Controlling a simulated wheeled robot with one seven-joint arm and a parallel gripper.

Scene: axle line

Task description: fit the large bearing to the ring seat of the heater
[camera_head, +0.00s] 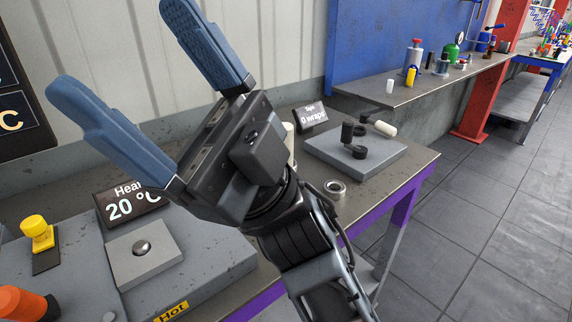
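The heater (215,262) is a grey block at the lower left, with a display reading 20 °C and a yellow "Hot" label. On it is a pale square plate with a round metal stud (142,247), which looks like the ring seat; no ring is around it. One metal bearing ring (335,189) lies flat on the table, right of my gripper; I cannot tell its size class. My gripper (118,48) is raised above the table, its two blue fingers spread wide with nothing between them. My arm and gripper hide part of the table and the heater's display.
A grey plate with black upright parts (398,150) stands at the table's right, behind it a small "wraps" display (310,116). A yellow knob (37,228) and an orange part (25,304) are at the left. A further bench with tools (430,85) stands at the back right.

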